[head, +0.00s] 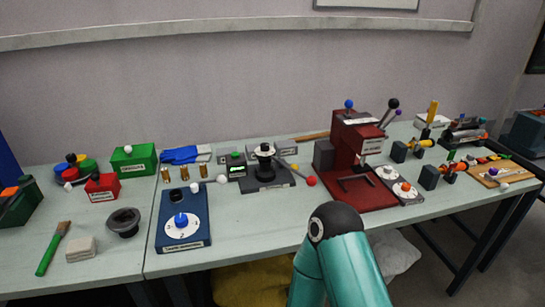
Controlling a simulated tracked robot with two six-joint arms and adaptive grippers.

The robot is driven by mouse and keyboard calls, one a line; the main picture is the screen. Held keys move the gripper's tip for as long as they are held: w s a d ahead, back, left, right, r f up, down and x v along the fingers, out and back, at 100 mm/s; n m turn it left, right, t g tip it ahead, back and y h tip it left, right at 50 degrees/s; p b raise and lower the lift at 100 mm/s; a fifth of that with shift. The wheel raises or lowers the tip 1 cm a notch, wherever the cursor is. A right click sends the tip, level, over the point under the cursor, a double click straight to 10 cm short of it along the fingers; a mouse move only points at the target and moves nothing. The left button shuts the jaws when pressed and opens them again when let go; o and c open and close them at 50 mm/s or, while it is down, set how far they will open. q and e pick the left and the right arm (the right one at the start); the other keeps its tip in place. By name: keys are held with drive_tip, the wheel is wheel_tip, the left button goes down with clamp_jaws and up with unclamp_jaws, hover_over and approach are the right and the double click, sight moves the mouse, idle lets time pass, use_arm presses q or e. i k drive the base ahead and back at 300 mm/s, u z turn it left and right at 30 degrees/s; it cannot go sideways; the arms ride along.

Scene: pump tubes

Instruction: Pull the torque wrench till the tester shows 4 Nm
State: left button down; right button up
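A small dark box with a lit green display (237,170), likely the tester, stands mid-table; its reading is too small to tell. Right beside it is a dark fixture (266,172) with a black knob on top. Neither gripper shows. Only a teal link of mine with a black joint rises at the bottom centre, in front of the table and apart from the fixture.
A blue box with a white dial (182,223) stands front left of the fixture. A red press (357,150) with ball-tipped levers stands to the right. A green box (133,159) and blue gloves (185,154) lie behind. The table front between dial box and press is clear.

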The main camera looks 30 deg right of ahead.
sight(311, 181)
drive_tip(key=z, duration=0.45)
drive_tip(key=k, duration=0.55)
drive_tip(key=z, duration=0.3)
drive_tip(key=i, duration=0.5)
drive_tip(key=u, duration=0.1)
